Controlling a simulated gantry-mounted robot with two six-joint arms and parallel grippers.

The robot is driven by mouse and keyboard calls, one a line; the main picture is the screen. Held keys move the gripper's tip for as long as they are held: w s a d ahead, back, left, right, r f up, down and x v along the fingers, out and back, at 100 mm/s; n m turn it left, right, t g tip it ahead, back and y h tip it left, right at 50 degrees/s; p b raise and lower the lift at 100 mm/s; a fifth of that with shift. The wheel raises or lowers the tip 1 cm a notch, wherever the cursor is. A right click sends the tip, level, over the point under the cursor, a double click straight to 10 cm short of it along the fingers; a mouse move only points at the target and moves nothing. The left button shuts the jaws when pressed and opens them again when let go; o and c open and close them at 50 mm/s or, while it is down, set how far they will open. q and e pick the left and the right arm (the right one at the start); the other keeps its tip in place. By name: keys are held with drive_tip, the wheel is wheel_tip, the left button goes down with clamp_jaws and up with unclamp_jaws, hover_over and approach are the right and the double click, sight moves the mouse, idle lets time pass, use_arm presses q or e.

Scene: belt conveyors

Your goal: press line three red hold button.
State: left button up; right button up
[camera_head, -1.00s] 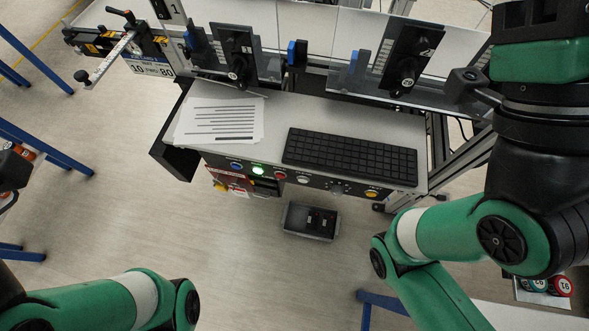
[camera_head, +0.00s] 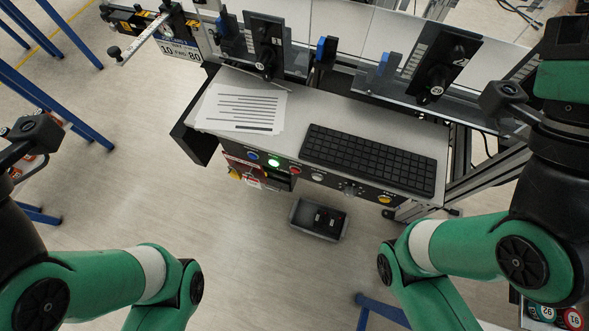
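A control panel (camera_head: 330,183) runs along the front edge of a grey console. It carries a blue button (camera_head: 252,155), a lit green button (camera_head: 273,162), a red button (camera_head: 295,170), a white button (camera_head: 317,177), dark switches and a yellow button (camera_head: 384,198). The labels are too small to read, so I cannot tell which line the red button belongs to. A dark end part of my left arm (camera_head: 32,132) is at the left edge, far from the panel. A dark end part of my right arm (camera_head: 508,98) is at the upper right, also apart from it. No fingers show clearly.
A black keyboard (camera_head: 368,160) and printed paper (camera_head: 240,108) lie on the console top. Black lever units (camera_head: 437,75) stand behind it. A grey bin (camera_head: 318,219) is on the floor below. Blue rails (camera_head: 55,105) stand at left.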

drive_tip(key=shift+c, duration=0.2)
clamp_jaws()
idle(1.4)
